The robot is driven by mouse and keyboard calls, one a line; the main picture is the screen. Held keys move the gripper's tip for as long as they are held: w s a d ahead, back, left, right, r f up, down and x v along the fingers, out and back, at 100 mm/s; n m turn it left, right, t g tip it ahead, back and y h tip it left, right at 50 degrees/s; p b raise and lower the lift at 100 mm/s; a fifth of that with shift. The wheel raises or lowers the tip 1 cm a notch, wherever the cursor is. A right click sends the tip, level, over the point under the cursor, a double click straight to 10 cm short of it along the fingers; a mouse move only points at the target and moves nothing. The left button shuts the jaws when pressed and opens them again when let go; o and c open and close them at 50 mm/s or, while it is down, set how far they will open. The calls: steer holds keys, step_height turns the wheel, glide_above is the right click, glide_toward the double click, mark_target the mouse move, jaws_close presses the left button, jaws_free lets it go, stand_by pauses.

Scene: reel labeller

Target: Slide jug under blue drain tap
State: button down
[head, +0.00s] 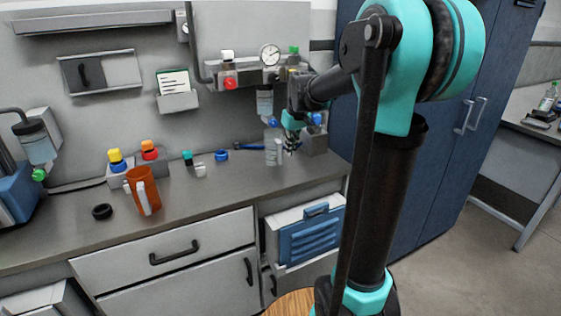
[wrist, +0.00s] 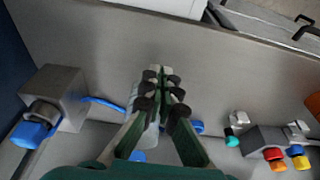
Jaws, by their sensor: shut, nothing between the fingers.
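A clear jug (head: 272,150) with a pale handle stands upright on the counter, near the wall. The blue drain tap (head: 272,123) hangs below a clear filter bowl (head: 264,102). In the head view the jug appears below the tap; exact alignment is hard to judge. My gripper (head: 291,143) is just right of the jug, low over the counter. In the wrist view my gripper (wrist: 162,88) is shut and empty, its fingers covering much of the jug (wrist: 135,100). I cannot tell whether they touch it. A blue piece, likely the tap (wrist: 137,155), shows beyond.
An orange jug (head: 143,190) and a black ring (head: 102,211) stand farther left. A grey block (head: 314,141) with a blue knob is right of my gripper.

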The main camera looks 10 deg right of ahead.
mark_target(278, 160)
steer(key=shift+t, duration=0.3)
steer(key=x, duration=1)
steer(key=shift+s+d+f, duration=0.1)
steer(key=shift+s+d, duration=0.15)
steer(key=shift+s, duration=0.1)
steer(key=w, duration=0.1)
steer(key=w+a, duration=0.1)
steer(key=w, duration=0.1)
steer(key=shift+f, duration=0.2)
steer(key=shift+w+a, duration=0.15)
steer(key=shift+w, duration=0.3)
steer(key=w, duration=0.2)
steer(key=w+a, duration=0.1)
steer(key=w, duration=0.1)
steer(key=shift+a, duration=0.2)
